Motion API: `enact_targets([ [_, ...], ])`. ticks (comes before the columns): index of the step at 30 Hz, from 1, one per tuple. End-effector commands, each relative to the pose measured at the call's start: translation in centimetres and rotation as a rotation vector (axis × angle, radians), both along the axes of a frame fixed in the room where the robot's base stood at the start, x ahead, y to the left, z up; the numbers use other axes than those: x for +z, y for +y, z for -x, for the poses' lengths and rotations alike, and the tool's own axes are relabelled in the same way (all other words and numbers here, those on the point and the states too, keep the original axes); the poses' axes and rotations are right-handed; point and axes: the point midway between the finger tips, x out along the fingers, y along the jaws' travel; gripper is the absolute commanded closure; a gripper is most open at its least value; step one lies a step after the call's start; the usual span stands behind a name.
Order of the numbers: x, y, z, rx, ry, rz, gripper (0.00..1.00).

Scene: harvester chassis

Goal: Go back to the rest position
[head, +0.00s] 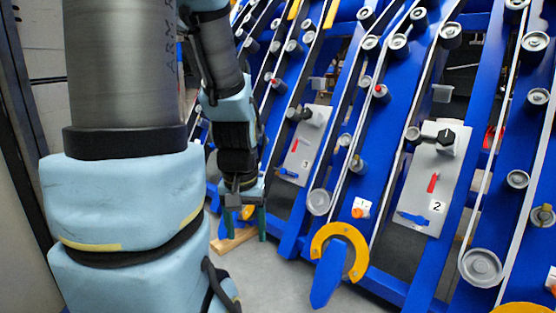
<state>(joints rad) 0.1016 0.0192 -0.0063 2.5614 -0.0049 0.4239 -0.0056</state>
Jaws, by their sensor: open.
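My gripper (245,222) hangs at the lower end of my arm, left of the picture's centre. My arm's padded light-blue links fill much of the left side. The gripper appears in front of the lower edge of the blue harvester chassis (388,195); I cannot tell the exact distance.
The chassis carries several rollers and belts. Grey panel 2 (421,207) has a black knob and a red and a blue handle; panel 3 (299,165) stands left of it. A yellow ring part (357,258) sits low. Grey floor (262,280) shows below. A wooden piece (230,243) lies near the gripper.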

Motion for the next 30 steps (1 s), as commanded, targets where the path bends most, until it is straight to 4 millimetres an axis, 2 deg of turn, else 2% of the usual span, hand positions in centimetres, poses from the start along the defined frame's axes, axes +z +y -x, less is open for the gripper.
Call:
enact_targets([
  [1, 3.1, 0.0, 0.0, 0.000, -0.001, 0.000, 0.30],
  [21, 24.1, 0.0, -0.1, -0.002, -0.002, 0.000, 0.30],
  [27, 29.1, -0.1, -0.1, -0.002, -0.002, 0.000, 0.30],
  [30, 30.5, -0.1, -0.1, -0.002, -0.002, 0.000, 0.30],
])
